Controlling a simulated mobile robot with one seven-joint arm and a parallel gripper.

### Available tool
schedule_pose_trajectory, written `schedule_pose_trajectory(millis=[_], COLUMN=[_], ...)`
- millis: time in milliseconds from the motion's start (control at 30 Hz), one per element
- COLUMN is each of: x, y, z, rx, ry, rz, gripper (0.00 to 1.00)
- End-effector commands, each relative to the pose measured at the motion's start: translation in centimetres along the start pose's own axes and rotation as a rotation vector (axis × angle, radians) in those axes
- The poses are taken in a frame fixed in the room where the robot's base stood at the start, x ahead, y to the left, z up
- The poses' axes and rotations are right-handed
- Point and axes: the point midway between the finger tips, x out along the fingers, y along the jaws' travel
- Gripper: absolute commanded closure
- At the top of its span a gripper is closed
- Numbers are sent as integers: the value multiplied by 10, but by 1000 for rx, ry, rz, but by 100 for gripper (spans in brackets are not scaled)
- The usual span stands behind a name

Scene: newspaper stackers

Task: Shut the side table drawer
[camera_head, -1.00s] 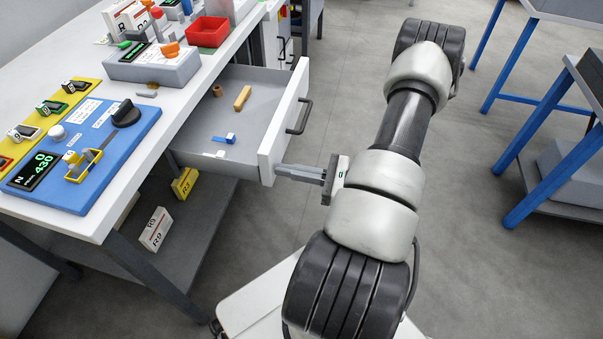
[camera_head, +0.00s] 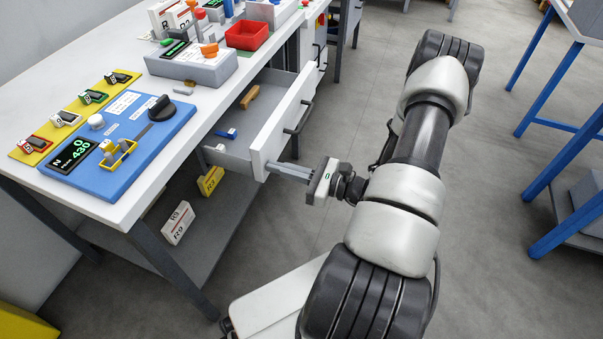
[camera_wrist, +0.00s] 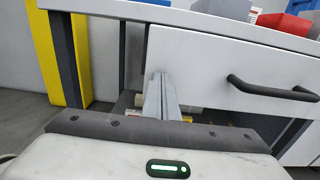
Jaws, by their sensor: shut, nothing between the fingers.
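The side table drawer (camera_head: 284,128) stands partly open under the white worktop in the head view. It has a white front and a dark bar handle (camera_head: 299,118). In the wrist view the drawer front (camera_wrist: 215,62) fills the upper middle, with its handle (camera_wrist: 272,90) at the right. My gripper (camera_head: 270,167) is shut and empty, its fingertips at the near lower corner of the drawer front. In the wrist view its closed fingers (camera_wrist: 160,88) point at the left part of that front. They look to be touching it, though the exact contact is hard to tell.
The drawer holds a wooden block (camera_head: 250,97) and a blue piece (camera_head: 226,133). The worktop (camera_head: 205,98) carries a blue panel (camera_head: 125,150), a grey box and a red bin (camera_head: 246,36). Labelled boxes lie on the lower shelf. Open floor lies to the right.

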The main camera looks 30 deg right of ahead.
Motion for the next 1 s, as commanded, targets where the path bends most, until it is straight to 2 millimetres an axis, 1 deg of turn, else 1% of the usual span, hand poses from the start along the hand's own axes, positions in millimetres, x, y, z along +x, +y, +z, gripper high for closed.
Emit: schedule_pose_trajectory(millis=[33,200,400,500,600,700,800,1000], x=[15,62,107,124,138,148,154,159], y=[2,2,1,1,1,0,0,0], z=[0,1,0,0,0,0,0,1], rx=[1,-1,0,-1,-1,-1,0,-1], ry=[-2,-2,-1,-1,-1,0,0,-2], rz=[5,5,4,3,2,1,0,1], gripper=[100,100,100,100,100,100,100,100])
